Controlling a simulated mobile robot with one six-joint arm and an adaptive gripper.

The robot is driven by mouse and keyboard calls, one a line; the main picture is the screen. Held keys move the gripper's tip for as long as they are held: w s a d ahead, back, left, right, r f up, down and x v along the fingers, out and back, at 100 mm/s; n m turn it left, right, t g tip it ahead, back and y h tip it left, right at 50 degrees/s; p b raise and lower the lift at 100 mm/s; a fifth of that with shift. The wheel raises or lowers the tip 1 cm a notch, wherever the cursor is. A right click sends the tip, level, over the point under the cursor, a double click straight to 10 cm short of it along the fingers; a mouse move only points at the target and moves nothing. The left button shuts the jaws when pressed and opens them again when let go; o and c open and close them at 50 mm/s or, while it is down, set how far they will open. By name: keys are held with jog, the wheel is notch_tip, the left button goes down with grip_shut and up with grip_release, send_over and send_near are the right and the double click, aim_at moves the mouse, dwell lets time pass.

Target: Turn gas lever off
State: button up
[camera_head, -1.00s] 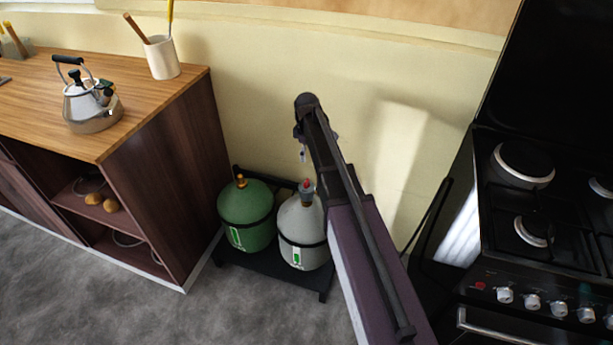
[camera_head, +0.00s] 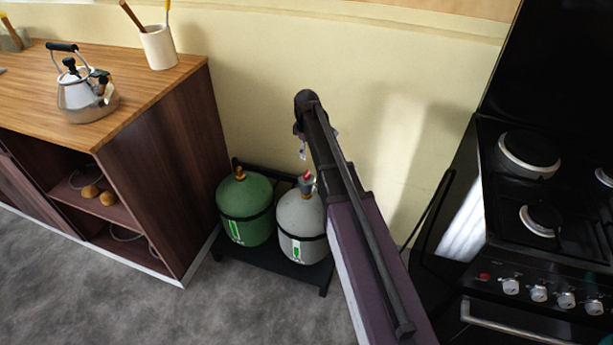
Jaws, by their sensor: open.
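Two gas cylinders stand side by side on a low black rack (camera_head: 297,270) against the wall. The green cylinder (camera_head: 245,208) is on the left, with an orange-brown valve on top. The grey cylinder (camera_head: 300,222) is on the right, with a grey and red valve top (camera_head: 306,182). Which part is the lever is too small to tell. My arm reaches in from the bottom and partly covers the grey cylinder's right side. My gripper (camera_head: 302,150) hangs above the grey cylinder's valve, apart from it. It is open, with nothing seen in it; its fingers are small and partly hidden.
A wooden counter (camera_head: 130,95) with a kettle (camera_head: 85,95) and a utensil cup (camera_head: 159,47) is at left. A black stove (camera_head: 530,260) with knobs stands at right. The yellow wall (camera_head: 400,70) is close behind the cylinders. Grey floor in front is clear.

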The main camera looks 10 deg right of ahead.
aim_at(307, 173)
jog(key=shift+f+b, duration=5.15)
jog(key=shift+f, duration=0.3)
jog(key=c, duration=1.2)
jog(key=shift+o, duration=0.2)
